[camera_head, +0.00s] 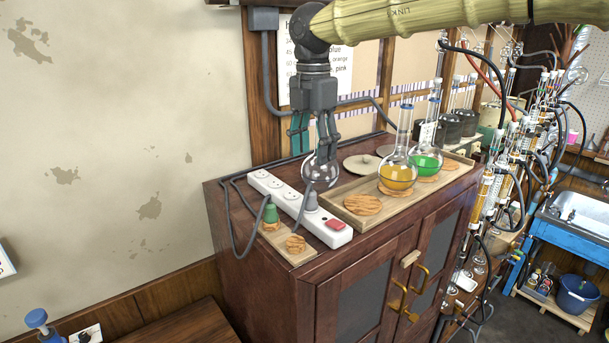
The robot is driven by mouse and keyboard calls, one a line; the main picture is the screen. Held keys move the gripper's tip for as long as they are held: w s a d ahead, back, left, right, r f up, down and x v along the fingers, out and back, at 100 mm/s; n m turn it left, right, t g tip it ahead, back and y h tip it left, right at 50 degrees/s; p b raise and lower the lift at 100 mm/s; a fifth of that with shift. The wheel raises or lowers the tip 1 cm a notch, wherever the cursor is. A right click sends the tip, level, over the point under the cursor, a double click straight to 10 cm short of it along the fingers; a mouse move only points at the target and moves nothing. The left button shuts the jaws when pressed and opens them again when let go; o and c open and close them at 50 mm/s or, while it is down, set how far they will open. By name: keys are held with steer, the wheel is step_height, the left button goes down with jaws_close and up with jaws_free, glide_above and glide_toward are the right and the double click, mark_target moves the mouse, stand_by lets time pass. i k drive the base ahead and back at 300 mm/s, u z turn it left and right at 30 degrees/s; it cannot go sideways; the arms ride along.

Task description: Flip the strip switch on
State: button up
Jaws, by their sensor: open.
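The white power strip (285,196) lies on the dark wooden cabinet top, running diagonally from back left to front right. Its red switch (334,224) is at the near right end; I cannot tell which way the rocker is tilted. A grey plug (310,203) sits in the strip near the switch. My gripper (317,150) points down above the strip, up and to the left of the switch in the picture, with its fingers apart. A clear round glass bulb (320,172) shows just below and between the fingers; I cannot tell whether they touch it.
A wooden tray (390,205) right of the strip holds orange and green flasks (397,175). A loose grey cable (236,225) hangs over the cabinet's left edge. Tubing crowds the right.

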mark_target(335, 223)
steer(key=k, duration=0.9)
